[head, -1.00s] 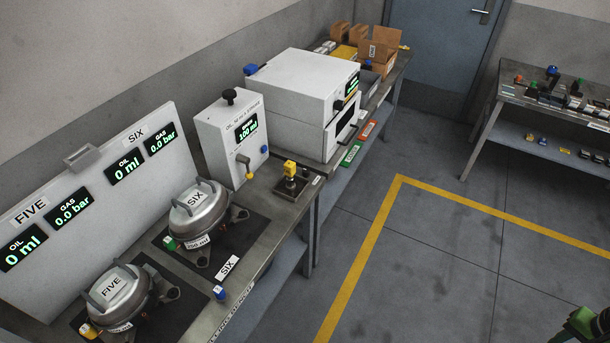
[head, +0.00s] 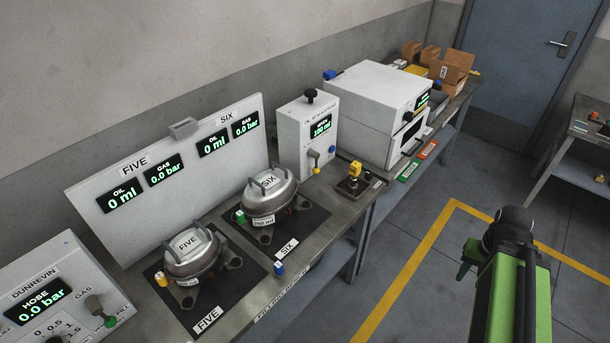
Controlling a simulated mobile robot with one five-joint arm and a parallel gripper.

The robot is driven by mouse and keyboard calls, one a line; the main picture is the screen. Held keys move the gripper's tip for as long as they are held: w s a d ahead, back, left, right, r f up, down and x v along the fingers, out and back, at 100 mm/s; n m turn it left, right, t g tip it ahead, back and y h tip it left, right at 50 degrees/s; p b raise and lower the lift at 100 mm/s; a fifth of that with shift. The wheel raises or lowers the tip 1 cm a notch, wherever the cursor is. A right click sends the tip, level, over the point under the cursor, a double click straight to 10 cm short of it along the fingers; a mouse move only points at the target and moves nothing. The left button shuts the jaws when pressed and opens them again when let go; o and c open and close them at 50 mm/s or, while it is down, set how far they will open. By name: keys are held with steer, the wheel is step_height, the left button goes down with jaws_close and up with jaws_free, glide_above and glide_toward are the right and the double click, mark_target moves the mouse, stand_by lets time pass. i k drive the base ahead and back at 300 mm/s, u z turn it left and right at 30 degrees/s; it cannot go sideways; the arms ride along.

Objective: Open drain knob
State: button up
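No knob is marked as a drain knob in legible text. My green and black arm rises at the lower right, over the floor and apart from the bench. I cannot make out my gripper's fingers.
A Dunrevin hose panel (head: 48,298) with a green knob stands at the lower left. A yellow-topped fixture (head: 354,177) sits on the bench by a white two-part machine (head: 383,100). Open floor with a yellow line (head: 400,282) lies to the right.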

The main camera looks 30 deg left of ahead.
mark_target(369, 175)
steer(key=u, duration=0.85)
steer(key=i, duration=1)
steer(key=z, duration=0.05)
